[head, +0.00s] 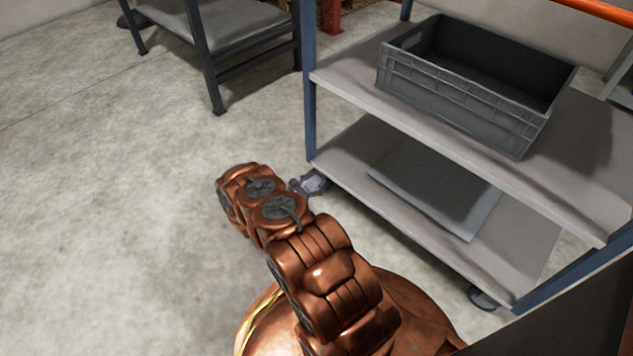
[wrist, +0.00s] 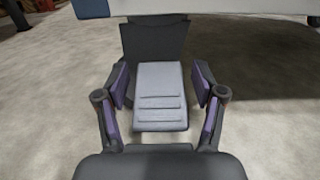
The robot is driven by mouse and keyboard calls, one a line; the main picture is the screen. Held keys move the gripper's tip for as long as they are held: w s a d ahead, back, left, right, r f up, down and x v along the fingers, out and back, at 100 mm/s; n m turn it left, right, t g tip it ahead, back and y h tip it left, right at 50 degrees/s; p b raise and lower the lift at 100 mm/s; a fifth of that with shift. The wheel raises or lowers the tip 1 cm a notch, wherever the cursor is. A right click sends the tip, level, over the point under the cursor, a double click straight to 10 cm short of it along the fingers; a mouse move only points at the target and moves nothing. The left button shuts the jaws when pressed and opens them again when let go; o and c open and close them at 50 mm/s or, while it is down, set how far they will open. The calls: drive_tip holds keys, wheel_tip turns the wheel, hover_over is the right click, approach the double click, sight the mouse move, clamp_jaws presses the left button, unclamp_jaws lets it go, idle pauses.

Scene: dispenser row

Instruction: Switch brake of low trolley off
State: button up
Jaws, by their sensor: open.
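The low trolley (head: 430,110) has blue posts and two grey shelves, and fills the right of the head view. Its near left caster (head: 314,181) shows under the lower shelf's corner, partly behind my arm. In the wrist view a light grey ridged brake pedal (wrist: 160,112) on a dark caster housing (wrist: 153,40) lies in the middle. My gripper (wrist: 160,84) is open, with one purple-padded finger on each side of the pedal and visible gaps at both sides. In the head view my gripper is mostly hidden by my copper arm. I cannot tell the pedal's position.
A grey crate (head: 470,90) stands on the trolley's upper shelf and a flat grey panel (head: 435,188) lies on the lower one. Another caster (head: 484,298) shows at front right. A grey table (head: 235,30) stands at the back. The floor at left is clear.

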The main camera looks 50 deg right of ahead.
drive_tip(key=c, duration=1.2)
drive_tip(key=shift+o, duration=0.2)
drive_tip(key=shift+r+p, duration=0.15)
drive_tip(key=shift+p, duration=0.25)
drive_tip(key=shift+r+y+p, duration=0.25)
drive_tip(key=shift+y+p, duration=0.35)
drive_tip(key=shift+p, duration=0.3)
drive_tip(key=shift+a+r+y+p, duration=0.15)
drive_tip(key=shift+y+p, duration=0.45)
drive_tip(key=shift+p, duration=0.45)
drive_tip(key=y+p, duration=0.2)
drive_tip(key=p, duration=0.1)
drive_tip(key=shift+r, duration=0.1)
drive_tip(key=shift+y+p, duration=0.75)
drive_tip(key=shift+y, duration=0.05)
drive_tip(key=shift+a+f, duration=0.15)
drive_tip(key=shift+f, duration=0.05)
